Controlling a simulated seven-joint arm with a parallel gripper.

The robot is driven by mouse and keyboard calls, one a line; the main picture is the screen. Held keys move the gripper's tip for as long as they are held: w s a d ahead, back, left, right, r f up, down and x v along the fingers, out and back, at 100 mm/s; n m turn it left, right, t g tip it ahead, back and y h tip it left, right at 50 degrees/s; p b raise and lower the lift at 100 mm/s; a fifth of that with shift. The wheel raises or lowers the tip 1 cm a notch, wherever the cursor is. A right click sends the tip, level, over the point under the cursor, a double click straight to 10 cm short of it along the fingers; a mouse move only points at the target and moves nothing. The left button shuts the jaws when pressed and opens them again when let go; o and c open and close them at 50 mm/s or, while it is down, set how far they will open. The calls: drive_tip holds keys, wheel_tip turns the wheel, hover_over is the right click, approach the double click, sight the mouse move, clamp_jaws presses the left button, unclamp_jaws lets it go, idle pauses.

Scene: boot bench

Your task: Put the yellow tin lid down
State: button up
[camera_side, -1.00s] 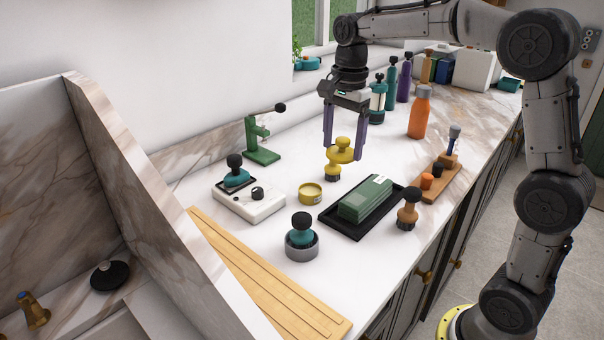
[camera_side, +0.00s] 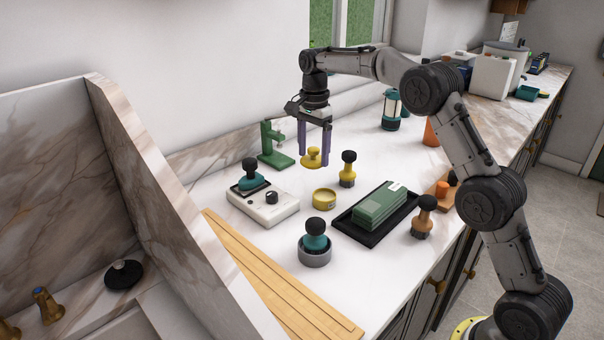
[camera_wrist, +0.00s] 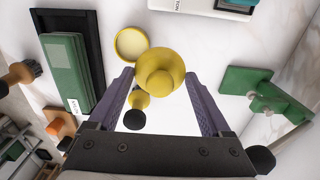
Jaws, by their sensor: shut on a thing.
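The yellow tin lid (camera_side: 312,161) is a round disc with a knob on top. My gripper (camera_side: 312,152) is shut on its knob, with one purple finger on each side. The lid looks level and low over the counter; I cannot tell whether it touches. In the wrist view the lid (camera_wrist: 160,70) lies between the fingertips and partly overlaps the view of the yellow tin. The open yellow tin (camera_side: 324,199) stands on the counter, in front of the lid in the side view and apart from it. It also shows in the wrist view (camera_wrist: 131,44).
A yellow brush with a black knob (camera_side: 348,169) stands close to the right of the lid. A green stand (camera_side: 275,145) is to the left, a white scale (camera_side: 262,207) front left. A black tray (camera_side: 375,222) holds a green block. White counter lies bare around the lid.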

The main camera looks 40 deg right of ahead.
drive_tip(key=w+f, duration=0.1)
drive_tip(key=f, duration=0.1)
drive_tip(key=w+f, duration=0.4)
drive_tip(key=shift+d, duration=0.4)
drive_tip(key=shift+s+f, duration=0.1)
drive_tip(key=shift+f, duration=1.35)
drive_tip(key=shift+f, duration=0.15)
drive_tip(key=o, duration=1.1)
wheel_tip(320, 180, up, 12)
